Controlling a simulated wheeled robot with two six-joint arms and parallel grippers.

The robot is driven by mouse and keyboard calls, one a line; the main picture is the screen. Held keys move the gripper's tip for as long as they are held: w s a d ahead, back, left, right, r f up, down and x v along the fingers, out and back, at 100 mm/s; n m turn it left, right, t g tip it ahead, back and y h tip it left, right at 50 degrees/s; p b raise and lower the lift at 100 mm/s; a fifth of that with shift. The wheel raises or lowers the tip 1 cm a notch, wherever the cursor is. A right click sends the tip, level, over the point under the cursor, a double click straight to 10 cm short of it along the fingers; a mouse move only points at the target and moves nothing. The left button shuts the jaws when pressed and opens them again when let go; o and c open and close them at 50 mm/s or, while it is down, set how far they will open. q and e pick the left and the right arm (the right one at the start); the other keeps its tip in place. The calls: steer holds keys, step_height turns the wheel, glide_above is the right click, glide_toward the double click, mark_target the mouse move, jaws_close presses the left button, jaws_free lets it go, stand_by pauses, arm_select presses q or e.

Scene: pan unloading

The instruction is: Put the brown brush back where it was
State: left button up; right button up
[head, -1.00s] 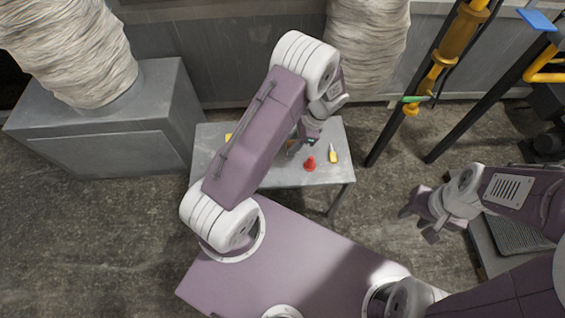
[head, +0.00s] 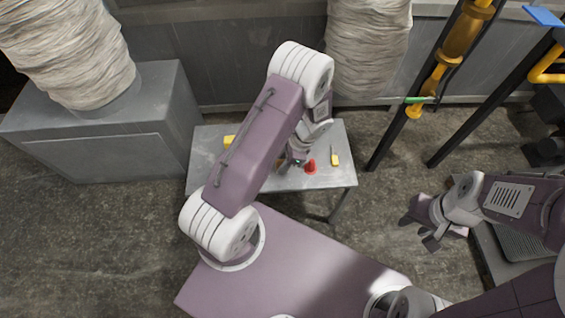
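My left gripper (head: 297,162) is low over the small grey table (head: 345,180), just left of a red object (head: 310,168). It is small and partly covered by my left arm, so its fingers cannot be read. I cannot make out the brown brush clearly; a tiny brownish patch shows beside the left gripper, too small to identify. My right gripper (head: 418,234) is over the floor to the right of the table, with its fingers spread and nothing between them.
A yellow-handled tool (head: 334,157) lies on the table right of the red object. A yellow item (head: 229,140) lies at the table's left, partly behind my arm. A grey cabinet (head: 110,150) stands left. Black and yellow posts (head: 430,85) rise at right.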

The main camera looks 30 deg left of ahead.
arm_select(q)
steer(key=o, duration=0.4)
steer(key=p+v, duration=0.5)
steer(key=v, duration=0.6)
steer(key=s+r+n+t+h, duration=0.1)
steer(key=s+r+n, duration=0.2)
steer(key=n, duration=0.1)
steer(key=s+r+n+t+h, duration=0.1)
steer(key=s+r+n, duration=0.3)
steer(key=s+d+r+n+t+h, duration=0.1)
steer(key=s+r+n+h, duration=0.1)
steer(key=s+r+n, duration=0.1)
steer(key=shift+s+d+r+n+t, duration=0.1)
steer(key=shift+s+r+n+t, duration=0.15)
steer(key=shift+n, duration=0.25)
